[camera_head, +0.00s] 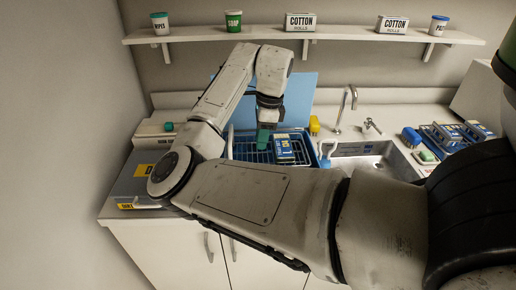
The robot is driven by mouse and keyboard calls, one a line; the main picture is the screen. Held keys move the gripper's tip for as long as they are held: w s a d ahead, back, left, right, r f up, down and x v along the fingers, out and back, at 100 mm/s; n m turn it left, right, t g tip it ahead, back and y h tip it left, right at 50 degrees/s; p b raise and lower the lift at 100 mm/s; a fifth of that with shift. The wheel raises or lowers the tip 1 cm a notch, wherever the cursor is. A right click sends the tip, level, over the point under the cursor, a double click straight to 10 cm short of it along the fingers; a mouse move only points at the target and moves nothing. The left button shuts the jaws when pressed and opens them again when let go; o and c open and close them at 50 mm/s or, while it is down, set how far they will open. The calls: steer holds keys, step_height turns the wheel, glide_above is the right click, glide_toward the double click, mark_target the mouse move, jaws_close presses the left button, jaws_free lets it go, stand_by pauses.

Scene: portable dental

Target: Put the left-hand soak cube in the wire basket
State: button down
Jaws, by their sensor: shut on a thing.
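My gripper (268,118) points down at the far end of my arm, over the left part of the counter. It is shut on a small teal-green block (264,139), which appears to be the soak cube. The fingertips are too small to make out clearly. The block shows in front of the wire basket (243,150), a dark wire grid in a blue-edged tray. I cannot tell whether the block touches the wires. My forearm hides the basket's front.
A blue-and-white labelled pack (285,149) occupies the basket's right side. A sink (372,160) with a tap (345,105) lies to the right. Blue racks (446,136) stand beyond it. A grey box (135,178) is at left. A shelf (300,35) runs above.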

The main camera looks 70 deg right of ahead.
mark_target(256, 157)
steer(key=f, duration=0.1)
steer(key=w+d+f, duration=0.1)
steer(key=shift+w+d+f, duration=0.3)
steer(key=shift+w+f, duration=0.1)
steer(key=shift+f+p, duration=0.7)
steer(key=shift+f, duration=0.8)
steer(key=shift+f, duration=0.1)
steer(key=c, duration=0.9)
jaws_free()
steer(key=r, duration=0.4)
steer(key=s+r, duration=0.1)
steer(key=r, duration=0.3)
steer(key=r+b, duration=0.1)
steer(key=r, duration=0.3)
steer(key=shift+s+d, duration=0.3)
steer(key=shift+d, duration=0.1)
